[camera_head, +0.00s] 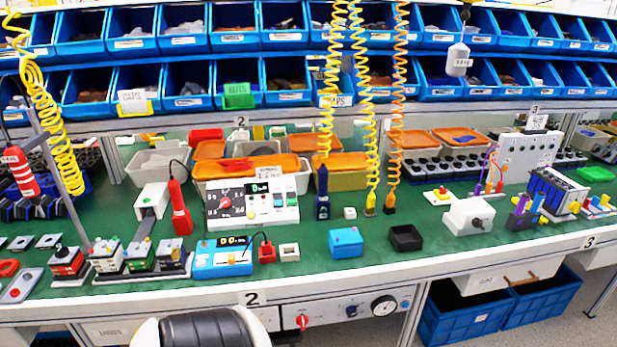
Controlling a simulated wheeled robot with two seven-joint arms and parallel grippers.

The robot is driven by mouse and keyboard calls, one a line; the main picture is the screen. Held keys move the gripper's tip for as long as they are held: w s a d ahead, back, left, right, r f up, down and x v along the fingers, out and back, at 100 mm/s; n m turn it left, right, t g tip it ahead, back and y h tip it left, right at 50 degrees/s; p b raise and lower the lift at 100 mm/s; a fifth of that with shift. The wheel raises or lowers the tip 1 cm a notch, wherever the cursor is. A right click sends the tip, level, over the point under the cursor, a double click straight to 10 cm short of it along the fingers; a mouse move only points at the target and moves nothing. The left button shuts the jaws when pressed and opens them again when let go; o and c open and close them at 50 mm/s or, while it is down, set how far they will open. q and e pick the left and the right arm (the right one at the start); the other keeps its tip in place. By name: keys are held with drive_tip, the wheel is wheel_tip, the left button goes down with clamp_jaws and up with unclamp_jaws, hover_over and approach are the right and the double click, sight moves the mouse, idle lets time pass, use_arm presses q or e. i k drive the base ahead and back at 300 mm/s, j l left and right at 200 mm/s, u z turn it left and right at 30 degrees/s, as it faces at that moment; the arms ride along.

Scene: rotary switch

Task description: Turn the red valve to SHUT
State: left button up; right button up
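A small red valve handle (303,321) sits at the left of a pale panel (335,316) on the bench's front, below the worktop edge. It appears roughly upright, but its markings and exact setting are too small to read. Neither of my grippers is in view, and nothing is seen touching the valve.
A black and white rounded object (205,328) stands at the bottom, left of the valve. The green worktop (300,262) above holds many devices, including a box with a red dial (225,203). Blue crates (465,315) stand below at right. Coiled yellow hoses (330,90) hang over the bench.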

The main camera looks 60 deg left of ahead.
sight(302, 320)
drive_tip(key=u, duration=1.65)
